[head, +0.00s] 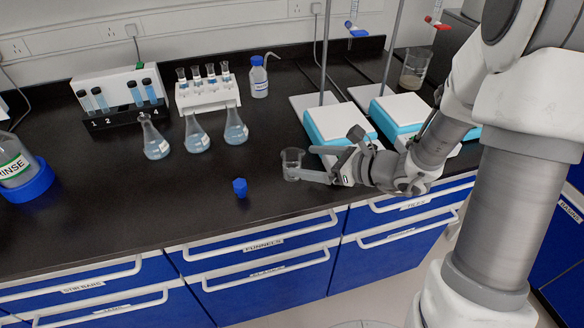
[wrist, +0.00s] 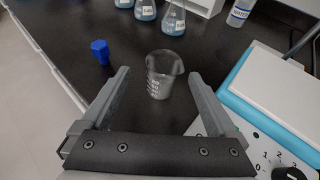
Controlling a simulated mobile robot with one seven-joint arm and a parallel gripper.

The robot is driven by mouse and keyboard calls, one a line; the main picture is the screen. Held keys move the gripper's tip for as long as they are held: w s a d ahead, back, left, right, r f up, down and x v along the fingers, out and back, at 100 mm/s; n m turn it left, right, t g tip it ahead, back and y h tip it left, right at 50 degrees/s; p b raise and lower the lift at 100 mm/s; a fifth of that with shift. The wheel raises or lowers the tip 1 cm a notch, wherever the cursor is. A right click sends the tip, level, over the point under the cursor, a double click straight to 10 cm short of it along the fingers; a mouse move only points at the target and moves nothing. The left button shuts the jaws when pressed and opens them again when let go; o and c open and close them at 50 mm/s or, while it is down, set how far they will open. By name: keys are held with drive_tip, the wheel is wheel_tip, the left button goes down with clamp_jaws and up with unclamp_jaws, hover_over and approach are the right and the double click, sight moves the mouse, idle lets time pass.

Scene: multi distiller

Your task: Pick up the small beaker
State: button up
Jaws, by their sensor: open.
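The small beaker (head: 292,163) is clear glass and stands upright on the black bench near its front edge. In the wrist view the beaker (wrist: 161,75) shows white graduation marks and looks empty. My gripper (head: 322,162) is open, its fingers spread wide. In the wrist view the gripper (wrist: 158,85) has the beaker between and slightly beyond its fingertips, with a gap visible on each side.
A blue stopper (head: 240,187) stands left of the beaker. Several flasks (head: 196,135) stand behind it. A white and teal hotplate (head: 338,125) sits close on the right, with a stand rod above. A larger beaker (head: 414,68) stands at the back right. Bare bench lies to the left.

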sight(284, 155)
drive_tip(key=shift+w+b+x, duration=0.2)
drive_tip(key=shift+b+x, duration=0.15)
drive_tip(key=shift+x, duration=2.45)
drive_tip(key=shift+d+r, duration=0.1)
drive_tip(key=shift+r, duration=0.1)
drive_tip(key=shift+c, duration=0.3)
drive_tip(key=c, duration=1.4)
drive_tip(key=shift+r, duration=0.1)
